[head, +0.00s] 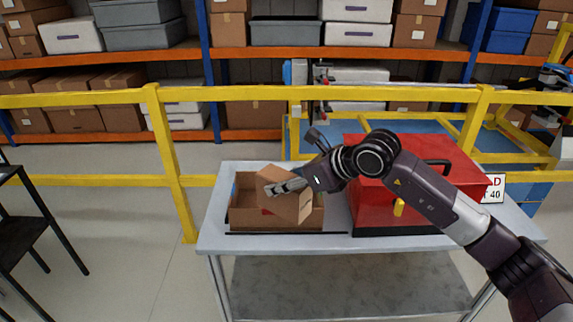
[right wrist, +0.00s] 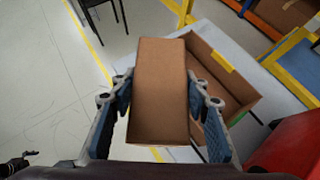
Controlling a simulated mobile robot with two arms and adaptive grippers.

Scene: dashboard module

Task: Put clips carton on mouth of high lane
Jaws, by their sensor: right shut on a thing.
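A brown clips carton (head: 288,206) is in my right gripper (head: 283,187), held tilted over an open brown box on the table. In the right wrist view the carton (right wrist: 161,92) lies between the two blue-padded fingers of the right gripper (right wrist: 163,98), which is shut on it. The gripper and carton hide part of the open box. My left gripper does not show in the head view. I cannot make out a high lane or its mouth in these views.
The open brown box (head: 240,219) stands on a grey table (head: 215,240). A red case (head: 390,208) stands to its right, under my right arm. A yellow railing (head: 230,95) runs behind the table, with loaded shelves beyond. A black chair (head: 20,220) is at left.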

